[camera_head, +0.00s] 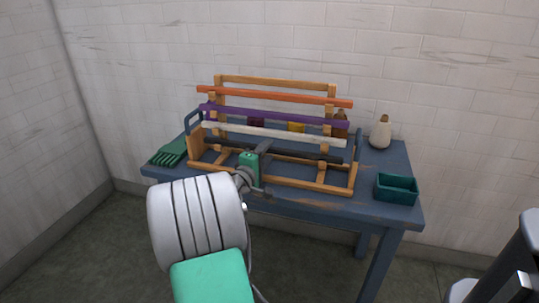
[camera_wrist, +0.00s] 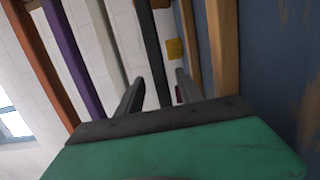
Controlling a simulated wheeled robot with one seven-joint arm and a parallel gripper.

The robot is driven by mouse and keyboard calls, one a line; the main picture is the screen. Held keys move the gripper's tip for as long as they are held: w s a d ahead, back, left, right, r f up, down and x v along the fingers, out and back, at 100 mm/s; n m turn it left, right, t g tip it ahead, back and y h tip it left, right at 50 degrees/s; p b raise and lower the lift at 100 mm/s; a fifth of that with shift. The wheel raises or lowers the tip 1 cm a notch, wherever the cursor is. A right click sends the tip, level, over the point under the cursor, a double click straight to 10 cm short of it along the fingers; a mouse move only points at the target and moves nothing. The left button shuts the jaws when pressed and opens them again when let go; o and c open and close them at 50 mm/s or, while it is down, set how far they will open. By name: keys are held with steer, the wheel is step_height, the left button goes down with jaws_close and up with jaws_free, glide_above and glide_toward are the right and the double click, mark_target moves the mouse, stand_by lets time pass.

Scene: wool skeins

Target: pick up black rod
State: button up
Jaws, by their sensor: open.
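The black rod (camera_head: 312,157) lies across the lowest level of a wooden rack (camera_head: 275,80), below a white rod (camera_head: 290,135). My gripper (camera_head: 262,168) is in front of the rack and hides part of the rod's left half. In the wrist view, my gripper (camera_wrist: 158,80) is open, and the black rod (camera_wrist: 150,45) runs between its two fingers in the picture. The fingers look apart from the rod; the exact depth between them is hard to tell.
A purple rod (camera_head: 270,115) and an orange rod (camera_head: 275,97) sit higher on the rack.

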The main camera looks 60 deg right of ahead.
steer(key=shift+d, duration=1.05)
steer(key=shift+c, duration=0.5)
jaws_close()
